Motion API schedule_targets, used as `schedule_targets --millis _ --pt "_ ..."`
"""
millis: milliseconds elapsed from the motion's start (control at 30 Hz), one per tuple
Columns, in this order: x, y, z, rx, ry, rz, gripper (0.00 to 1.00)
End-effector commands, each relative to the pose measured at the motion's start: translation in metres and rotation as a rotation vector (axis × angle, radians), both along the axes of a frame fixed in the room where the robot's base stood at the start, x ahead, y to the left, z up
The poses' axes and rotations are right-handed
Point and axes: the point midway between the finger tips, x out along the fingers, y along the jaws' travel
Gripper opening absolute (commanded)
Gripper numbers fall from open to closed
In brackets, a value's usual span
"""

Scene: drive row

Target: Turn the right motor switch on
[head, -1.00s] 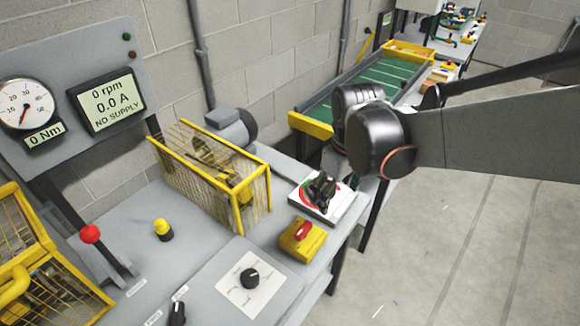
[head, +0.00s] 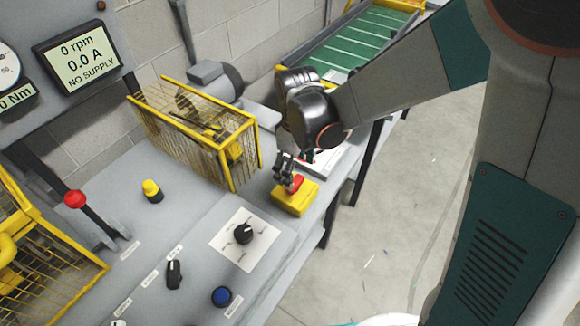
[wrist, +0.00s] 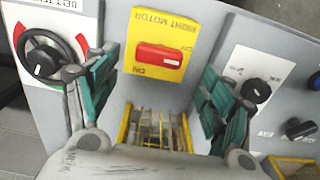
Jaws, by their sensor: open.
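The right motor switch is a red handle (head: 296,184) on a yellow box (head: 294,202) at the bench's front right edge. In the wrist view the red handle (wrist: 158,57) lies crosswise on the yellow plate (wrist: 133,40) marked "RIGHT MOTOR", with "ON" by its lower left. My gripper (head: 285,168) is just above and behind the box in the head view. In the wrist view my gripper (wrist: 157,78) is open and empty, its teal fingers apart on either side below the plate. I cannot tell any contact with the handle. The display (head: 84,60) reads 0 rpm, 0.0 A, NO SUPPLY.
A yellow wire guard (head: 195,135) stands left of my gripper. A black rotary knob (head: 243,233) is on a white plate in front. A black round knob (wrist: 42,58) on a white panel is beside the switch in the wrist view. A blue button (head: 222,296) sits nearer.

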Motion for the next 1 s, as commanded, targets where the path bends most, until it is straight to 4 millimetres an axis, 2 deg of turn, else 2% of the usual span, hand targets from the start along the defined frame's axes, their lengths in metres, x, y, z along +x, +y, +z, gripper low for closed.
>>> schedule_targets --millis 33,100,300,467,733,933,1000 --pt "0.001 0.0 -0.013 0.0 0.0 -0.001 0.75" --pt "0.001 0.0 -0.025 0.0 0.0 -0.001 0.75" --pt "0.001 -0.001 -0.048 0.0 0.0 -0.002 0.75" --pt "0.001 -0.001 -0.054 0.0 0.0 -0.002 0.75" --pt "0.001 -0.001 -0.054 0.0 0.0 -0.003 0.75" --pt "0.001 -0.001 -0.054 0.0 0.0 -0.003 0.31" --pt "0.001 -0.001 -0.054 0.0 0.0 -0.003 0.31"
